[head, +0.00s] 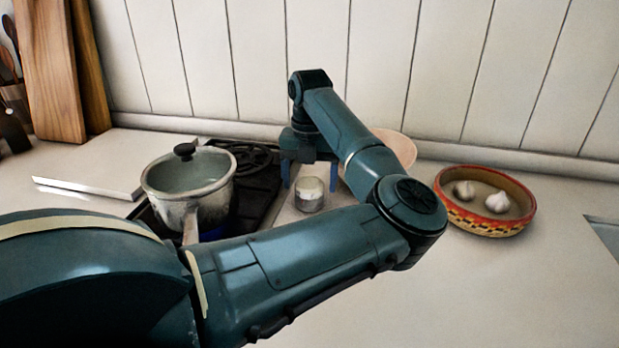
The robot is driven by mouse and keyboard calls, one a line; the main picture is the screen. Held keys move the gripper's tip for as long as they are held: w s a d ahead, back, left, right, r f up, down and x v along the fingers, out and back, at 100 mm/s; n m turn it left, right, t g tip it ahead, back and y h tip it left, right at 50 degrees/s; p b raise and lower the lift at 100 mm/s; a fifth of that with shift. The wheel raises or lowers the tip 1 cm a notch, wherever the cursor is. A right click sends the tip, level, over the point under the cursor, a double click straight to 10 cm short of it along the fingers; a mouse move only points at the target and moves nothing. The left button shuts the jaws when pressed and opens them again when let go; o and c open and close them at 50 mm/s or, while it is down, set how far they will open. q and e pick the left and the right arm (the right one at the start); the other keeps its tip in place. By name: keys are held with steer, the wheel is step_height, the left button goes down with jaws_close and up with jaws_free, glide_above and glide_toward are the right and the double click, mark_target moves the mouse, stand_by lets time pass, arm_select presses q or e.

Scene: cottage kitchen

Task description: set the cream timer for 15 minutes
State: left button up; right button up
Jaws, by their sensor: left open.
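The cream timer (310,198) appears to be the small round, pale-topped object standing on the counter just right of the stove; its markings are too small to read. My left gripper (309,180) points down right over it, with one blue finger on each side of its top. The fingers are apart, and I cannot tell whether they touch it. My left arm crosses the front of the view and hides the counter before the timer. My right gripper is not in view.
A lidded pot (188,183) sits on the dark stove (262,185) to the left. A pinkish bowl (397,146) is partly hidden behind my arm. A patterned bowl (460,216) with garlic stands right. Cutting boards (52,70) lean at the back left. The front-right counter is clear.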

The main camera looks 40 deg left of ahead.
mark_target(309, 181)
arm_select(q)
step_height(309, 181, up, 13)
steer(key=shift+b, duration=0.3)
steer(key=shift+r, duration=0.1)
